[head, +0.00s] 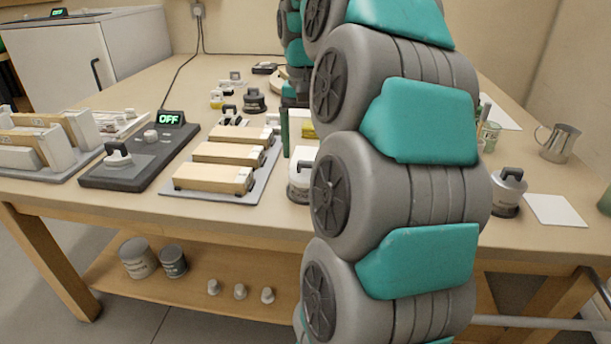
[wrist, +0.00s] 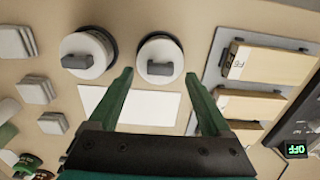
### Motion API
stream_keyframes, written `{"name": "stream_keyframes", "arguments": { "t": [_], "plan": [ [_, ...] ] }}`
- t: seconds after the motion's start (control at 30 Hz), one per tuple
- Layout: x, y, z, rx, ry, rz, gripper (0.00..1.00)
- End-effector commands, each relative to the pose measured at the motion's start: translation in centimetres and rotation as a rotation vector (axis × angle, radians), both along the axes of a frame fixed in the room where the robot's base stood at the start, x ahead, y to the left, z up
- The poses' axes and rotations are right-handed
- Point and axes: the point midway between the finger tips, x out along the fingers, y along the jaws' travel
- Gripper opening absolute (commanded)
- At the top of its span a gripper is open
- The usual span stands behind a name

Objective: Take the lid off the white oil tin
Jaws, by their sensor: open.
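A white tin (head: 298,188) with a dark handle on top stands near the front of the bench in the head view, partly hidden by my arm. In the wrist view two round white-lidded tins with grey bar handles stand side by side, a nearer-to-tray one (wrist: 160,47) and a larger-looking one (wrist: 87,45). No label is readable, so I cannot tell for certain which is the oil tin. My gripper (wrist: 158,75) is open and empty. Its green fingertips appear on either side of the tin nearer the tray, seemingly apart from it.
A grey tray (head: 215,193) with wooden blocks (head: 213,178) lies left of the white tin. A dark device with an OFF display (head: 171,118) is further left. A white card (wrist: 130,105) lies below the tins in the wrist view. A metal-grey tin (head: 507,192) and jug (head: 558,143) stand right.

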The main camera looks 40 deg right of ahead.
Motion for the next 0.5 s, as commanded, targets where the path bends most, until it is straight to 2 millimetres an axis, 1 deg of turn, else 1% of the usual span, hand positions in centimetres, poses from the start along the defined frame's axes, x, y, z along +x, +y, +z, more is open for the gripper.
{"name": "stream_keyframes", "arguments": {
  "t": [0.03, 0.1, 0.17, 0.4, 0.47, 0.5],
  "plan": [
    [0.0, -0.1, -1.3, 0.002, 0.003, -0.001, 0.82],
    [0.1, -0.3, -2.2, 0.002, 0.001, -0.001, 0.82],
    [0.2, -0.4, -2.7, 0.001, -0.001, -0.002, 0.82],
    [0.3, -0.5, -2.8, -0.001, -0.002, -0.003, 0.82],
    [0.3, -0.5, -2.8, -0.001, -0.002, -0.003, 0.77],
    [0.3, -0.5, -2.8, -0.001, -0.002, -0.003, 0.72]
  ]
}}
